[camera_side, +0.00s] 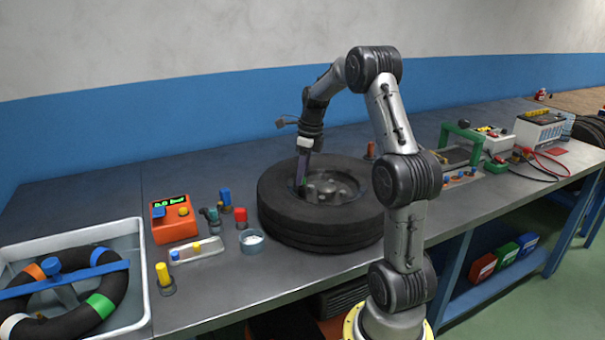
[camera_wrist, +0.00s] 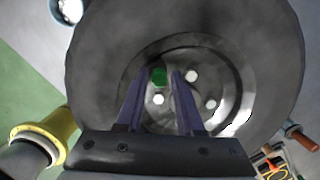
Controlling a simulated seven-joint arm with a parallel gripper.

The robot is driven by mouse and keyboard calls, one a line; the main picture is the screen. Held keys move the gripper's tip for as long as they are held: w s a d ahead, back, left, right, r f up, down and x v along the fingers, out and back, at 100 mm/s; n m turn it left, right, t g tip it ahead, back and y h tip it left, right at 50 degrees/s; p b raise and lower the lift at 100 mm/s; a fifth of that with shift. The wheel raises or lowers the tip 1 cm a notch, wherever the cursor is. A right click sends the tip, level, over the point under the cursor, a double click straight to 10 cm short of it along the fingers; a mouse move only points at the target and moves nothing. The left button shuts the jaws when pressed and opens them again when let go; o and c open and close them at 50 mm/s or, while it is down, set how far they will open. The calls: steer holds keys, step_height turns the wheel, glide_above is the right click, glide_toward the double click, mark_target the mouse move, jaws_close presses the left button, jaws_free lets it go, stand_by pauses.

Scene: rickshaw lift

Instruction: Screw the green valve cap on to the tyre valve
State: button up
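The green valve cap (camera_wrist: 158,76) shows between the fingertips of my gripper (camera_wrist: 161,74) in the wrist view, close beside the left finger. A thin gap seems to show at the right finger, so I cannot tell whether the fingers grip it. In the side view my gripper (camera_side: 302,184) points down inside the wheel, and a speck of green shows at its tips. The tyre (camera_side: 320,222) lies flat on the bench, and it fills much of the wrist view (camera_wrist: 105,60). The tyre valve cannot be made out; the fingers and cap may hide it.
Pale wheel studs (camera_wrist: 191,76) stand around the hub near my fingers. Left of the tyre are a small dish (camera_side: 252,242), an orange box (camera_side: 173,221) and a white tub (camera_side: 143,290) with an inner tube. Bare bench lies in front of the dish.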

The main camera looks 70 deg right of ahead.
steer(key=n+y, duration=0.1)
steer(key=n, duration=0.8)
steer(key=n+g, duration=0.1)
steer(key=n, duration=0.3)
steer(key=shift+y, duration=0.3)
jaws_close()
steer(key=m, duration=0.5)
steer(key=shift+t, duration=0.3)
steer(key=m+h, duration=0.1)
steer(key=m, duration=0.5)
steer(key=shift+f, duration=0.1)
steer(key=o, duration=0.6)
jaws_free()
